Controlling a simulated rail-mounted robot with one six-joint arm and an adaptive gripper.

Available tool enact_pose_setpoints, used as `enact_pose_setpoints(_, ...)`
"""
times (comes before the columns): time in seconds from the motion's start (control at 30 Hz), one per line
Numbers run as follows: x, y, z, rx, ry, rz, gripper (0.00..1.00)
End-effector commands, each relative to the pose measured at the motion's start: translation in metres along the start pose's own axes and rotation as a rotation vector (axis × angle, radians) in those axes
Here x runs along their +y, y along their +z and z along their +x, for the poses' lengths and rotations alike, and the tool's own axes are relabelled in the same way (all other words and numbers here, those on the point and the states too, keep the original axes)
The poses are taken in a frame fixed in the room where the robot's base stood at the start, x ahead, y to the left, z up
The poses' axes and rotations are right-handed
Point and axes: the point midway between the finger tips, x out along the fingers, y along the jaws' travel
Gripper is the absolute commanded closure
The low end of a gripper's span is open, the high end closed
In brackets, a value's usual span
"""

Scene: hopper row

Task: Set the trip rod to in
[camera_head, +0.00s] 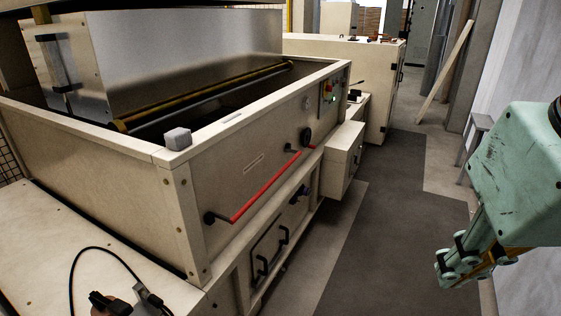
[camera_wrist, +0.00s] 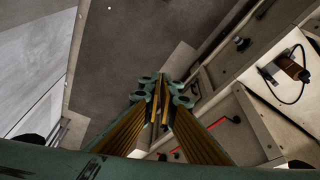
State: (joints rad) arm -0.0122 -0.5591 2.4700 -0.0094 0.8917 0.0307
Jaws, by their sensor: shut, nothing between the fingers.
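A long red rod (camera_head: 265,187), which looks like the trip rod, runs slantwise along the front wall of the cream hopper (camera_head: 200,222). A black round mount holds its near end, and its far end lies near a black knob (camera_head: 305,137). A short piece of red bar (camera_wrist: 234,120) shows in the wrist view, partly cut off by my fingers. My gripper (camera_head: 450,275) is at the right, over the aisle, well apart from the rod. In the wrist view its fingertips (camera_wrist: 163,92) are close together with nothing held. I cannot tell the rod's set position.
A cream box (camera_head: 343,158) juts from the hopper front. Black handles (camera_head: 270,252) are on the panel below the rod. A small grey block (camera_head: 178,138) sits on the rim corner. A cabled brown-handled device (camera_head: 112,303) lies lower left. The floor aisle (camera_head: 390,240) is clear.

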Motion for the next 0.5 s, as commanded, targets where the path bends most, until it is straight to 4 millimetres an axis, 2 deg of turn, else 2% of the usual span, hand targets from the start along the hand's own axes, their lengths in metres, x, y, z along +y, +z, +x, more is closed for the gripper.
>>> enact_pose_setpoints(0.5, -0.010, -0.101, -0.009, -0.013, 0.012, 0.057, 1.00)
